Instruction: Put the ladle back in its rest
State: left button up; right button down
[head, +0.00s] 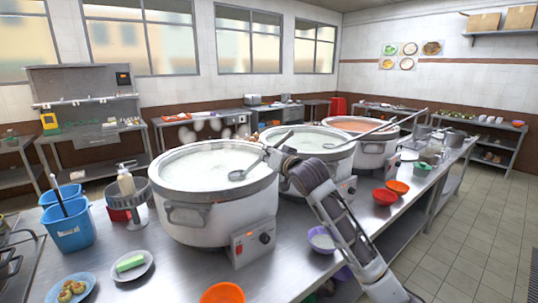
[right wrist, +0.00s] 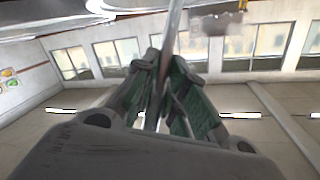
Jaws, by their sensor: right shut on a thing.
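My right gripper (head: 272,156) reaches over the right rim of the nearest stockpot (head: 190,208), which holds pale congee. It is shut on the handle of a metal ladle (head: 238,175). The ladle's bowl hangs low over the congee; I cannot tell whether it touches. In the right wrist view the handle (right wrist: 172,30) runs between the two green-padded fingers (right wrist: 162,95). A second long-handled ladle (head: 385,127) slants over the middle pot (head: 325,140) and the far pot. I cannot tell for sure which thing is the ladle's rest. My left gripper is not in view.
Left of the near pot stand a grey caddy (head: 136,190), a pump bottle (head: 125,180) and blue bins (head: 70,222). An orange bowl (head: 222,293) and a purple bowl (head: 322,240) sit in front. Red bowls (head: 384,196) lie to the right. Some counter before the pot is clear.

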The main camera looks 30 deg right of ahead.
jog(key=c, duration=1.6)
grip_release()
jog(key=shift+o, duration=1.1)
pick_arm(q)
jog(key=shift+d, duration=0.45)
pick_arm(e)
jog(key=s+a, duration=0.1)
jog(key=s, duration=1.1)
jog(key=shift+r, duration=0.45)
jog(key=shift+a, duration=0.1)
